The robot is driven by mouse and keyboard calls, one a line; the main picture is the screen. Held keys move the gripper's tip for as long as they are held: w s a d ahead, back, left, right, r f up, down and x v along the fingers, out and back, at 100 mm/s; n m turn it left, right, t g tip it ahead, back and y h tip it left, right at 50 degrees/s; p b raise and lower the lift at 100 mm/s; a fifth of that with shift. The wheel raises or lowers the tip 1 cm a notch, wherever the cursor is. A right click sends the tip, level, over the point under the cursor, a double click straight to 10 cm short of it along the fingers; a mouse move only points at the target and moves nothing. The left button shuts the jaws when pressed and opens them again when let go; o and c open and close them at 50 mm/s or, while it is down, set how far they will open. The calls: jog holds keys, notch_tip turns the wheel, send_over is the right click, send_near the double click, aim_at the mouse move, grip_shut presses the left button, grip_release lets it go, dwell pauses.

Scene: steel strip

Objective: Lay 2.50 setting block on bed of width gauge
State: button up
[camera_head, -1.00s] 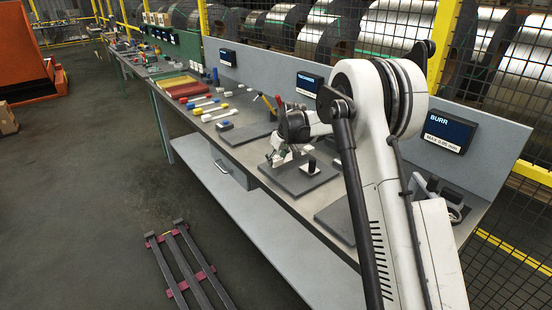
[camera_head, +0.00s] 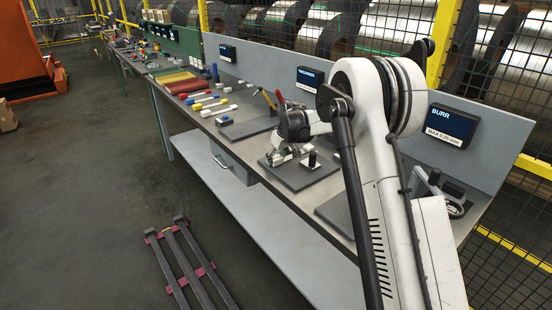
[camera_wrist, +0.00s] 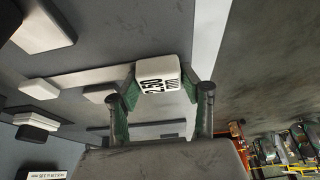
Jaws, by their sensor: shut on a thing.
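The 2.50 setting block (camera_wrist: 158,78) is a small white block with black "2.50 mm" lettering. My gripper (camera_wrist: 161,82) is shut on it, with a green-padded finger on each side. In the head view my gripper (camera_head: 280,156) is over the left part of a dark flat plate (camera_head: 322,175) on the bench, with a short black post (camera_head: 313,160) standing to its right. I cannot tell whether this plate is the width gauge's bed. The gap between block and plate cannot be judged, and the block is hard to make out there.
The grey bench (camera_head: 210,129) runs along a backboard with dark displays, one reading BURR (camera_head: 451,126). Coloured-handled tools (camera_head: 205,101) lie farther left. Another dark plate (camera_head: 335,213) is partly behind my arm. A low rack (camera_head: 180,262) stands on the floor.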

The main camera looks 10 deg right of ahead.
jog(key=o, duration=1.3)
jog(key=v, duration=1.2)
jog(key=s+a+r+m, duration=0.1)
jog(key=s+r, duration=0.3)
jog(key=s, duration=0.4)
jog(key=s+r+m+t+h, duration=0.1)
jog(key=s+r, duration=0.3)
jog(key=s, duration=0.4)
jog(key=s+a+r+m, duration=0.1)
jog(key=s+r, duration=0.3)
jog(key=s, duration=0.5)
jog(key=s+f+m+t, duration=0.1)
jog(key=s+f, duration=0.2)
jog(key=s, duration=0.8)
jog(key=s+f+m+t+h, duration=0.1)
jog(key=s+f, duration=0.2)
jog(key=s, duration=0.9)
jog(key=shift+s+f, duration=0.25)
jog(key=shift+s, duration=0.05)
